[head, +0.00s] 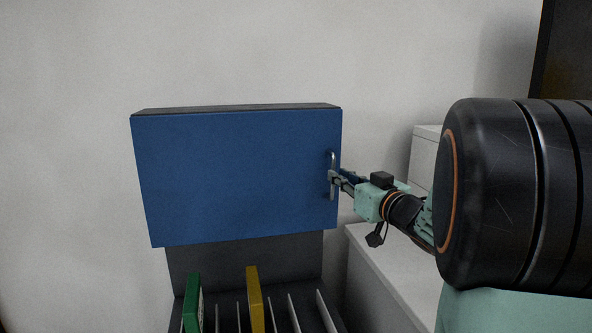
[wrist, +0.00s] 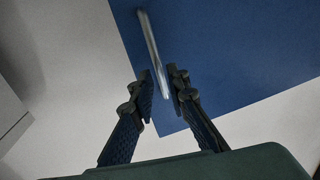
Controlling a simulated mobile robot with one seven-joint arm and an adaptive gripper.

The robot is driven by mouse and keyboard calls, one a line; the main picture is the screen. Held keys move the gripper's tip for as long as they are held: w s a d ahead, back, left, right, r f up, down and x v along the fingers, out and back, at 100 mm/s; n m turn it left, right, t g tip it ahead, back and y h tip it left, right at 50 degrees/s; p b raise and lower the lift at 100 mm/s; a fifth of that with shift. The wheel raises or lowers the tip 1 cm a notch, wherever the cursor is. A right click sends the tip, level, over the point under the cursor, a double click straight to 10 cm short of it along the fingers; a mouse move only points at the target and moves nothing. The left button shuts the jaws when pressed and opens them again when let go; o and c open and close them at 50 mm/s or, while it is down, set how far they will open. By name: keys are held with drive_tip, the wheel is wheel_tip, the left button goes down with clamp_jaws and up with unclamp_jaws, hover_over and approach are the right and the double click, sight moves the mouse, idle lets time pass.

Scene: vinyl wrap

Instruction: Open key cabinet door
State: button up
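The key cabinet (head: 240,109) has a blue front door (head: 235,175) and a dark top, and it is on the wall in the head view. The door looks shut; no gap shows along its edges. A vertical metal bar handle (head: 332,160) is near the door's right edge. In the wrist view the handle (wrist: 150,42) runs between my two fingers. My gripper (head: 334,180) is at the handle, with one finger on each side. In the wrist view my gripper (wrist: 163,88) looks open, with small gaps between the fingertips and the bar.
Below the cabinet is a dark slotted rack (head: 280,305) with a green item (head: 193,302) and a yellow item (head: 255,298) upright in it. A white surface (head: 380,275) and a white box (head: 424,155) are to the right. The wall left of the cabinet is clear.

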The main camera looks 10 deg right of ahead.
sight(332, 198)
drive_tip(key=shift+w+a, duration=0.2)
drive_tip(key=shift+w, duration=0.8)
drive_tip(key=shift+w+a, duration=0.2)
drive_tip(key=shift+w, duration=0.8)
drive_tip(key=shift+c, duration=0.2)
clamp_jaws()
drive_tip(key=shift+s, duration=0.15)
